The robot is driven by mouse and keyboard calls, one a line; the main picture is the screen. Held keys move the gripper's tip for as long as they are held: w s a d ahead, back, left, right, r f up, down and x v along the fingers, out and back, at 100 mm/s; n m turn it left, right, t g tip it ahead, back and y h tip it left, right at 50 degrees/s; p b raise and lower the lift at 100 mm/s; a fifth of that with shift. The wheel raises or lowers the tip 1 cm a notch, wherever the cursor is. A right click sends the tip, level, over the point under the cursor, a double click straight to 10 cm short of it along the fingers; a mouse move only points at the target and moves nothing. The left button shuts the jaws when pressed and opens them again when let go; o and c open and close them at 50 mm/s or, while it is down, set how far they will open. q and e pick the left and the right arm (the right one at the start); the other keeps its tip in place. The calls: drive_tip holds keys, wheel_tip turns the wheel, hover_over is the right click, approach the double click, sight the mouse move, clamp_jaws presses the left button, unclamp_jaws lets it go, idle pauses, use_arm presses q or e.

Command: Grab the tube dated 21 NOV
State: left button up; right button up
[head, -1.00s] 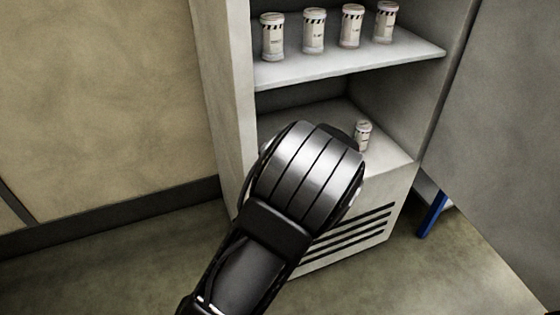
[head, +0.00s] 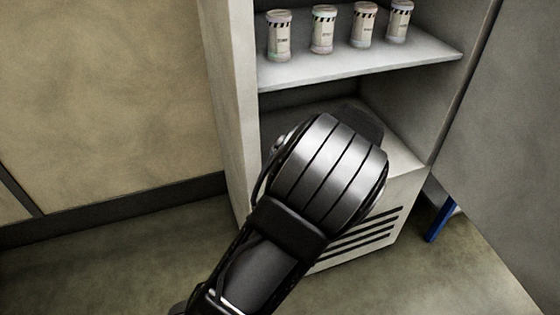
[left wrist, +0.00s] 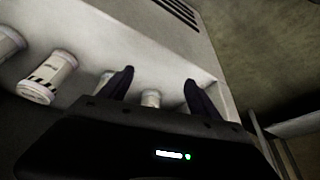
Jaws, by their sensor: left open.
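In the head view, several white tubes with striped bands and dated labels (head: 323,30) stand upright in a row on the upper shelf; the dates are too small to read. My left arm reaches into the lower compartment, and its wrist hides the gripper and tubes there. In the left wrist view, my left gripper (left wrist: 159,76) is open, its two dark fingers apart. A pale tube (left wrist: 150,98) shows between the fingers, partly hidden by the gripper body. Another tube (left wrist: 105,80) is just outside the left finger, and a striped tube (left wrist: 48,78) is farther left. No date is legible.
The cabinet's upper shelf (head: 350,62) hangs above my left arm, and a side wall (head: 232,120) stands to its left. A grey panel (head: 500,130) is on the right with a blue leg (head: 439,218) below. Open floor lies at the front left.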

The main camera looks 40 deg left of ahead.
use_arm(q)
drive_tip(key=w+a, duration=0.1)
drive_tip(key=a, duration=0.2)
drive_tip(key=w+a+b, duration=0.1)
drive_tip(key=a, duration=0.2)
drive_tip(key=w+a+b, duration=0.1)
drive_tip(key=a, duration=0.3)
drive_tip(key=shift+a, duration=0.1)
drive_tip(key=shift+w+a, duration=0.15)
drive_tip(key=shift+a, duration=0.15)
drive_tip(key=b+x, duration=0.2)
drive_tip(key=x, duration=0.3)
drive_tip(key=shift+w+a, duration=0.1)
drive_tip(key=shift+a, duration=0.1)
drive_tip(key=shift+c, duration=0.4)
clamp_jaws()
drive_tip(key=shift+r, duration=0.15)
